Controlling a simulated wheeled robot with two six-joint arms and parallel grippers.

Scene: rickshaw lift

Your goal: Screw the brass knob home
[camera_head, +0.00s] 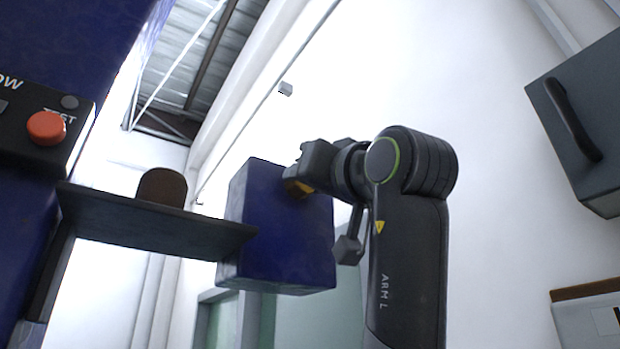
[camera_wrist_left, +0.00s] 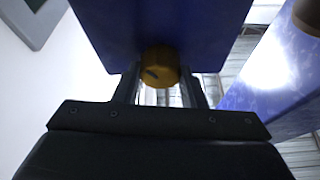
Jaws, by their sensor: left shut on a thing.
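The brass knob (camera_head: 297,187) shows as a small yellow-gold piece at the right face of a blue box (camera_head: 285,235) in the head view. In the left wrist view the knob (camera_wrist_left: 159,66) is a round brass cylinder with a dark mark, at the lower edge of the blue box (camera_wrist_left: 160,22). My left gripper (camera_head: 300,178) is shut on the knob, one finger on each side of it (camera_wrist_left: 160,84). How far the knob sits in the box is hidden. My right gripper is not in view.
A dark shelf (camera_head: 150,218) with a brown rounded piece (camera_head: 162,187) on it juts out beside the box. A panel with a red button (camera_head: 46,128) is at the left. A grey cabinet with a handle (camera_head: 572,118) hangs at the right.

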